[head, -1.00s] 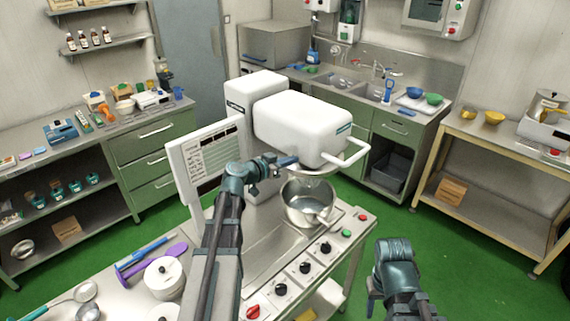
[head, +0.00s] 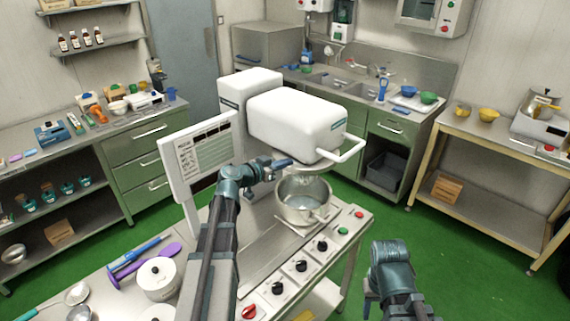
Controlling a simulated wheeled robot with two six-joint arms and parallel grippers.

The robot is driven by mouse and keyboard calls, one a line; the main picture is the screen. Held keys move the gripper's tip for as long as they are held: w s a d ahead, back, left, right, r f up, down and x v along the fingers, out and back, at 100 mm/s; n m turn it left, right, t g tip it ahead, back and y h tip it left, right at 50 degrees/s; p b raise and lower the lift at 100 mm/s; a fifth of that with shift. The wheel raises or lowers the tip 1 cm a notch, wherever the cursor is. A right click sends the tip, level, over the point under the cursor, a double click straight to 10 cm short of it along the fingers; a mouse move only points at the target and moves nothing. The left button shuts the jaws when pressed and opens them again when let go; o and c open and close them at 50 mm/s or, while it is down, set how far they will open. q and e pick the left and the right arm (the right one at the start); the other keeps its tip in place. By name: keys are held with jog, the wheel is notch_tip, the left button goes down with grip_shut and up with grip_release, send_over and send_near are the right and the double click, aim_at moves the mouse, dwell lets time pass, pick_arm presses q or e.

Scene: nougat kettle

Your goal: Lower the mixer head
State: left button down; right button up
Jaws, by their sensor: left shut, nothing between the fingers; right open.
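The white mixer head (head: 297,120) juts out from its white column (head: 250,95), with a white bar handle (head: 345,151) at its front right. A steel bowl (head: 303,203) stands under the head on the mixer table. My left gripper (head: 284,163) is shut and empty, just left of the head's lower side and above the bowl's left rim; whether it touches the head I cannot tell. My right gripper (head: 369,300) is at the lower right over the green floor, well apart from the mixer; its fingers are mostly hidden behind its wrist.
A panel with printed lines (head: 203,158) stands left of the head. Knobs and buttons (head: 302,266) line the table's front edge. A lidded white pot (head: 158,277) and utensils lie at the lower left. Green floor (head: 450,255) is free on the right.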

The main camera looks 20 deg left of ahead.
pick_arm(q)
notch_tip(320, 180, down, 17)
jog(key=b, duration=1.6)
jog(key=shift+s+d, duration=0.1)
